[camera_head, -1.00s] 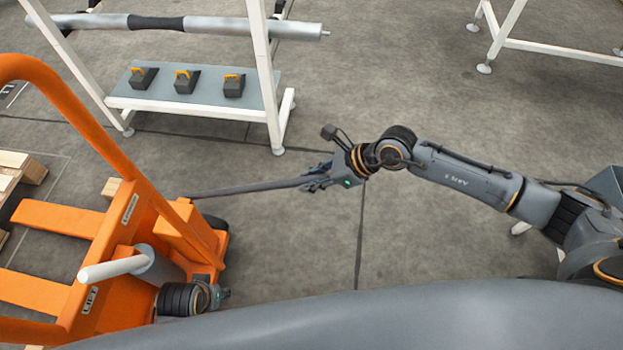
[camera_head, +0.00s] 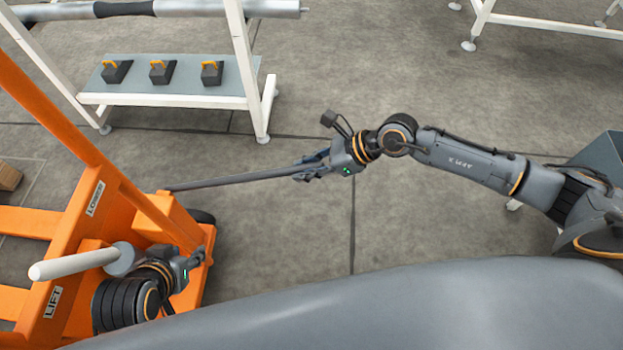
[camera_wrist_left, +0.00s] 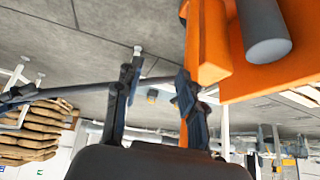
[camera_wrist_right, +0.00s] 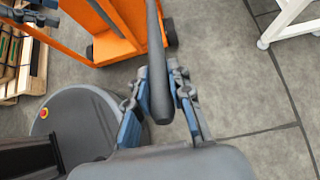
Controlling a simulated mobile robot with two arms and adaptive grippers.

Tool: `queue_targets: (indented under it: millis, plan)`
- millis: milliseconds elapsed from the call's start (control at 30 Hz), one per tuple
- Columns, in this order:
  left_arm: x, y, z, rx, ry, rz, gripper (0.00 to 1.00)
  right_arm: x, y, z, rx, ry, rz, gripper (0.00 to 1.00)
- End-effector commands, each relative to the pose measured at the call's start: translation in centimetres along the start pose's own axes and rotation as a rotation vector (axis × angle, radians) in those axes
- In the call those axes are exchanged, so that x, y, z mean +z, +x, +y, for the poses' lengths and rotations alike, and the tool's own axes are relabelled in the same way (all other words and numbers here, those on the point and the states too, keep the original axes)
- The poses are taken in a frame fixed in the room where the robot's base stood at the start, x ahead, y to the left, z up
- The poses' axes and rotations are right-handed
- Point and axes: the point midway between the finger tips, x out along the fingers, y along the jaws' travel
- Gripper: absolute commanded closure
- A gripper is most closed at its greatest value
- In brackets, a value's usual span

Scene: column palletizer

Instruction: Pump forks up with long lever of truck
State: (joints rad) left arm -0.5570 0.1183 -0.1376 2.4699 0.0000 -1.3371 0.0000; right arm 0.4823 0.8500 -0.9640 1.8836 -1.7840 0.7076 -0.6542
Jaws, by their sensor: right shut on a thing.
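The orange truck (camera_head: 75,245) stands at the left of the head view, its upright frame leaning up to the left. Its long dark lever (camera_head: 245,180) reaches right from the base; it also shows in the right wrist view (camera_wrist_right: 156,60). My right gripper (camera_head: 312,170) is shut on the lever's free end, which lies between its fingers (camera_wrist_right: 160,98) in the right wrist view. My left gripper (camera_head: 202,256) is beside the truck's base, below the lever in the picture.
A light grey rod (camera_head: 75,262) sticks out of the truck near my left wrist. A white rack (camera_head: 165,100) behind holds several black blocks with orange handles and a long roller (camera_head: 210,8). White table legs (camera_head: 480,25) stand at the upper right. Floor around the lever is clear.

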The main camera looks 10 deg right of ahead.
Motion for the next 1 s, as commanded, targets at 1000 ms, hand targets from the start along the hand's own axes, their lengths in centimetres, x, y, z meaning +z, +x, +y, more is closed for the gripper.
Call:
queue_targets:
  millis: [1000]
  plan:
    - [-18.8,-6.9,2.9,0.07,0.003,1.13,0.6,-3.5,1.2,0.3,0.006,0.002,-0.076,1.0]
